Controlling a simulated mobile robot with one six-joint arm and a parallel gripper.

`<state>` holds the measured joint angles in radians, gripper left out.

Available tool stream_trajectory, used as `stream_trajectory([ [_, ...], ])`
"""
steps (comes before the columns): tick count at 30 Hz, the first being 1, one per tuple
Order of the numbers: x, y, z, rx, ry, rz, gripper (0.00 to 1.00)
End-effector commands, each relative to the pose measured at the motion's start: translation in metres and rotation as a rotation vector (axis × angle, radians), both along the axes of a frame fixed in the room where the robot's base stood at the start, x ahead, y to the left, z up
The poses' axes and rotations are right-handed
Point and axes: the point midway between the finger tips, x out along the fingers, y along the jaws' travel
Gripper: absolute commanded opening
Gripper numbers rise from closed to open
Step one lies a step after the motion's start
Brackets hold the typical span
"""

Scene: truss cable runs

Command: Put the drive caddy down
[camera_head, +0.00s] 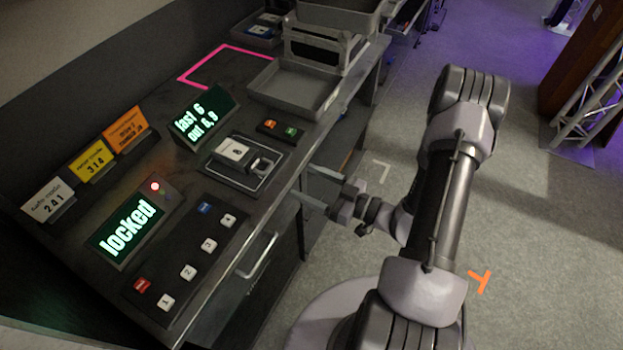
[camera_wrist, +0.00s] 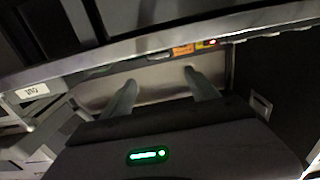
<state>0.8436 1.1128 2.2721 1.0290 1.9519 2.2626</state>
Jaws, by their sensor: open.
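My gripper (camera_head: 302,181) is open at the right side edge of the grey console, with its fingers pointing toward the console. In the wrist view the two fingers (camera_wrist: 159,77) stand apart with nothing seen between their tips. A pale panel or recess lies beyond them, below a long grey edge. I cannot pick out the drive caddy for certain. A white-faced piece marked 8 (camera_head: 235,150) sits in a dark dock (camera_head: 219,173) on the console top, beside a square socket. The gripper is to the right of this dock, apart from it.
The console (camera_head: 225,115) carries a "locked" display (camera_head: 127,231), a keypad (camera_head: 205,262), coloured cards and a second display (camera_head: 203,117). An empty grey tray (camera_head: 290,90) and a pink outline (camera_head: 200,73) lie farther back. A handle (camera_head: 258,255) projects from the front.

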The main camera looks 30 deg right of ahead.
Motion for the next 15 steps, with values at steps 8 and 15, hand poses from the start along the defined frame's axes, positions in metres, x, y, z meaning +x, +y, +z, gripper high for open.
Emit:
stream_trajectory([
  [8, -0.026, 0.072, 0.078, -0.603, -0.507, 0.446, 0.68],
  [15, -0.132, 0.145, 0.146, -1.504, -2.135, 1.35, 0.68],
])
